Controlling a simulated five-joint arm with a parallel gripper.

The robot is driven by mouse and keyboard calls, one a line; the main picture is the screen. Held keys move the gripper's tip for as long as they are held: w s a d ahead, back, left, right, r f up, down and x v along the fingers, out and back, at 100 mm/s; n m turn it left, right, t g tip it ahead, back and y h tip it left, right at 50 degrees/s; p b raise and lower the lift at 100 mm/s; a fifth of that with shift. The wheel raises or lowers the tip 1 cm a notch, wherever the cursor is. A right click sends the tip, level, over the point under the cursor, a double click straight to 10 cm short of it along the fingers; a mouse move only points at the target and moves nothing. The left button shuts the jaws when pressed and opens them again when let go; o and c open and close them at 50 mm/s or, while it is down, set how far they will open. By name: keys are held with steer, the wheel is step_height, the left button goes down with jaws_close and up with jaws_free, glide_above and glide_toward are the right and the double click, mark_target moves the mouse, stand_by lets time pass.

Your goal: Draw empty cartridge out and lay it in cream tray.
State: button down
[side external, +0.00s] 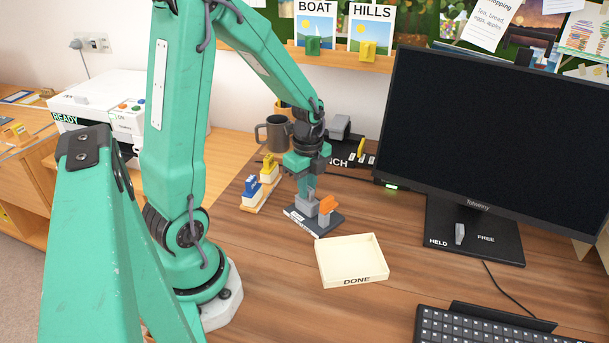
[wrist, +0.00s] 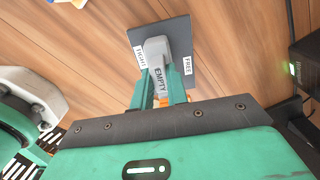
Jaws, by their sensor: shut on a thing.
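The empty cartridge is a grey block (side external: 306,206) at the dark base plate (side external: 331,222) in the side view. My gripper (side external: 311,190) is shut on the cartridge, a finger on each side (wrist: 160,82). I cannot tell whether the cartridge is still seated or slightly raised. An orange piece (side external: 328,204) stands beside it and partly shows behind my fingers in the wrist view. The cream tray (side external: 350,254), marked DONE, lies empty in front and to the right.
A wooden strip with blue (side external: 252,186) and yellow (side external: 269,168) blocks lies left of the plate. A grey mug (side external: 273,134) stands behind. The monitor (side external: 490,140) and keyboard (side external: 480,328) are at the right. The desk between plate and tray is clear.

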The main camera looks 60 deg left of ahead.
steer(key=shift+r, duration=0.8)
stand_by(0.8)
steer(key=shift+r, duration=1.55)
